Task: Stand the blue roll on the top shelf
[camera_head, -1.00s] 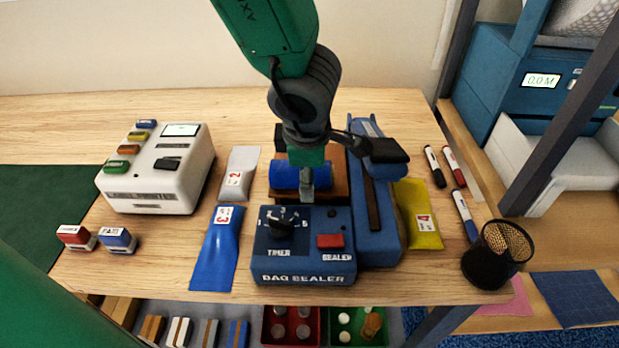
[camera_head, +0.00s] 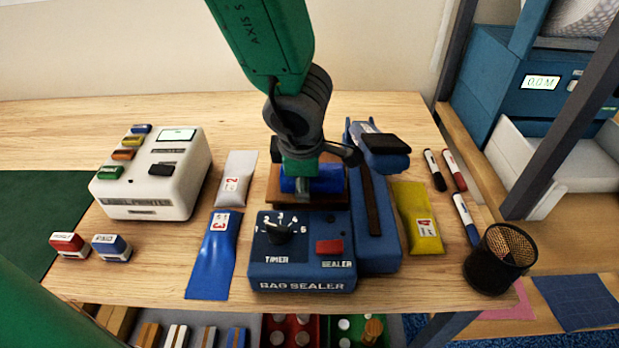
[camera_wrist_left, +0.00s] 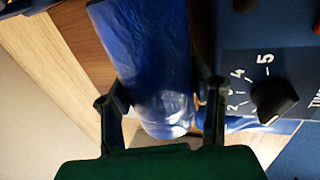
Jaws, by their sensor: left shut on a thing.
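The blue roll (camera_head: 328,185) lies on its side at a brown wooden block (camera_head: 285,203), just behind the bag sealer. My left gripper (camera_head: 303,184) reaches down onto the roll from above and is shut on it. In the left wrist view the roll (camera_wrist_left: 150,50) runs between the two dark fingers (camera_wrist_left: 160,98). Whether the roll touches the block or is slightly clear of it I cannot tell. My right gripper is not in view. I cannot tell which surface is the top shelf.
The bag sealer (camera_head: 300,272) stands close in front, its long blue arm (camera_head: 376,225) to the right. A white label printer (camera_head: 160,185), pouches, markers and a mesh pen cup (camera_head: 497,262) share the table. A rack post (camera_head: 560,135) stands at right. The table's back left is clear.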

